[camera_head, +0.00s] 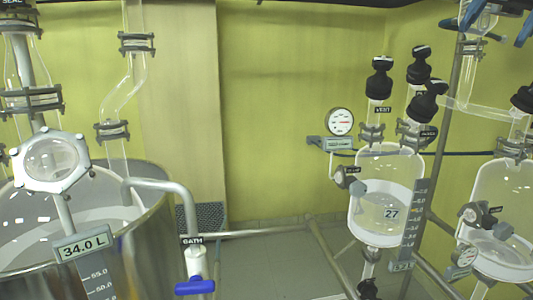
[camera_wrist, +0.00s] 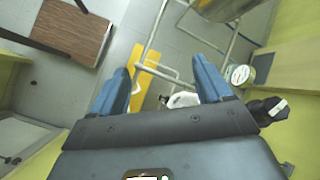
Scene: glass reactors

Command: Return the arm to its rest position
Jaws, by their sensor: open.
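My gripper (camera_wrist: 163,78) shows in the wrist view as two blue fingers spread wide apart. It is open, with nothing held between the fingers. Past the fingers I see the grey floor, a metal frame and a yellow piece (camera_wrist: 146,75). In the head view, blue parts (camera_head: 450,23) show at the top right edge; I cannot tell whether they are my fingers or valve handles. The rest of my arm is not clearly in view there.
A glass vessel (camera_head: 383,205) with black caps stands right of centre, beside a round gauge (camera_head: 340,121). Another glass vessel (camera_head: 505,215) stands at the right edge. A large metal bath (camera_head: 150,245) and a blue-handled valve (camera_head: 195,287) are at left. A black cap (camera_wrist: 267,110) is near my gripper's right side.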

